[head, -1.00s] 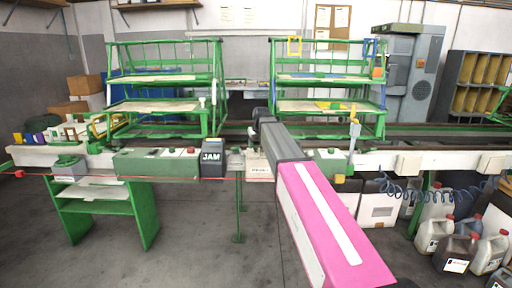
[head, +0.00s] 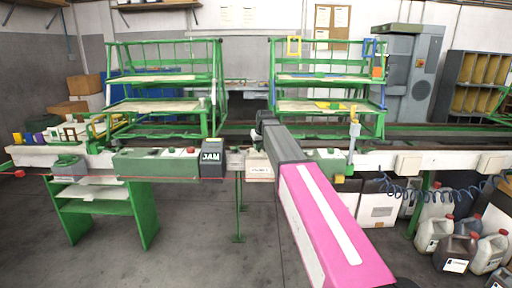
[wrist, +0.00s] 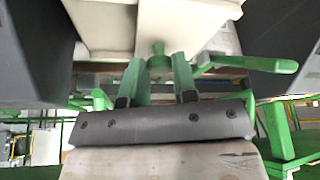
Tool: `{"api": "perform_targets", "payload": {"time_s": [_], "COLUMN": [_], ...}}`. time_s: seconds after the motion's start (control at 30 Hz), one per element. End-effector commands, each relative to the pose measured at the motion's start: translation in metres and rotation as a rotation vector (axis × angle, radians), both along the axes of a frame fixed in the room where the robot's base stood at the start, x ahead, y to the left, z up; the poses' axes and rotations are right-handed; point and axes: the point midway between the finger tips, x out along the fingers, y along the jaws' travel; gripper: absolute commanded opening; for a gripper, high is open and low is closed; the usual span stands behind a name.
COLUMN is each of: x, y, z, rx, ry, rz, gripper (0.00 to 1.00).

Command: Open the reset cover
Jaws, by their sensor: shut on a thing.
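A small cream, labelled box (head: 260,171) stands on the machine rail, just left of my dark arm end; a pale tilted piece (head: 256,144) shows above it. I take the cream piece to be the reset cover, though its label is too small to read. In the wrist view, my gripper (wrist: 155,40) has dark jaws at the left and right edges. The cream cover (wrist: 155,20) lies between them at the top, and the gripper is shut on it. The exact contact is hidden. A green knob sits just below the cover.
A dark box marked JAM (head: 212,158) stands to the left, beside a green control box (head: 155,164) with red buttons. A green lever (wrist: 255,64) reaches out at the right in the wrist view. Green racks (head: 325,90) stand behind, and several jugs (head: 435,232) at right.

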Motion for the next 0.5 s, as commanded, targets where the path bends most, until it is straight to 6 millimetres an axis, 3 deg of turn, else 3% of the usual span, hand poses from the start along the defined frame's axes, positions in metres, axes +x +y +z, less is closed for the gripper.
{"api": "perform_targets", "payload": {"time_s": [0.2,0.5], "x": [-0.003,-0.003], "y": [-0.037,-0.040], "z": [0.000,0.000], "rx": [0.000,0.000], "ry": [0.001,0.001], "rz": [-0.003,0.000], "gripper": [0.00,0.00]}}
